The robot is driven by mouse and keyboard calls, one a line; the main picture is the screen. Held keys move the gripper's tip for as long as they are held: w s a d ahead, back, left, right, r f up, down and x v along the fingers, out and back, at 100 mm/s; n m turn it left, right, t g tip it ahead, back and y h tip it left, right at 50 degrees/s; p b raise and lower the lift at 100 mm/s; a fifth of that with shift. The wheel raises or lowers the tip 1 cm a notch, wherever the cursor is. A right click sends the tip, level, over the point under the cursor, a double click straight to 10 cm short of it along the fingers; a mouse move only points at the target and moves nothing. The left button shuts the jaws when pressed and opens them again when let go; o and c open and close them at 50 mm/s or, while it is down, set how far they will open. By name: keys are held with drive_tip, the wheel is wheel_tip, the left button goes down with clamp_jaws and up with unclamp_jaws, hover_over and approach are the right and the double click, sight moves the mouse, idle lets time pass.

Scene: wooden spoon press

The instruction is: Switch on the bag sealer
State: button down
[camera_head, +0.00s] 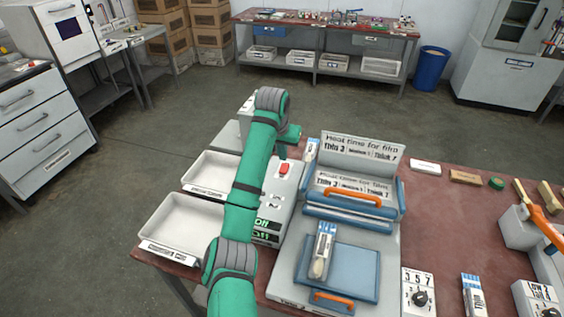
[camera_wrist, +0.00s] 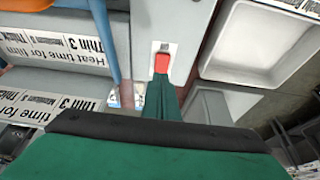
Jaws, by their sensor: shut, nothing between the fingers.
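The bag sealer has a grey base, a blue press (camera_head: 350,222) with orange handles, and a sign about heat time for film. On its left is a grey control box (camera_head: 268,208) with a red switch (camera_head: 284,168) on top. Dark panels on the box's front read "Off" (camera_head: 262,224). My gripper (camera_head: 283,153) is shut and empty, pointing down at the switch's far end. In the wrist view the green fingertips (camera_wrist: 161,82) reach the edge of the red switch (camera_wrist: 162,62). I cannot tell whether they touch it.
A packaged wooden spoon (camera_head: 322,255) lies on the blue lower plate. Two white trays (camera_head: 180,225) sit left of the control box. Knob panels (camera_head: 418,294) and an orange-handled tool (camera_head: 538,210) are to the right. The red tabletop (camera_head: 440,225) has bare room right of the sealer.

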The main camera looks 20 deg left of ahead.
drive_tip(key=v, duration=0.7)
drive_tip(key=shift+s+r, duration=0.15)
drive_tip(key=shift+r, duration=0.2)
drive_tip(key=shift+w+a+r, duration=0.15)
drive_tip(key=shift+w+r, duration=0.05)
drive_tip(key=shift+w, duration=0.55)
hover_over(285, 165)
drive_tip(key=s, duration=0.2)
wheel_tip(285, 165, down, 12)
drive_tip(key=shift+w+r, duration=0.1)
drive_tip(key=shift+w, duration=0.05)
drive_tip(key=shift+x, duration=0.8)
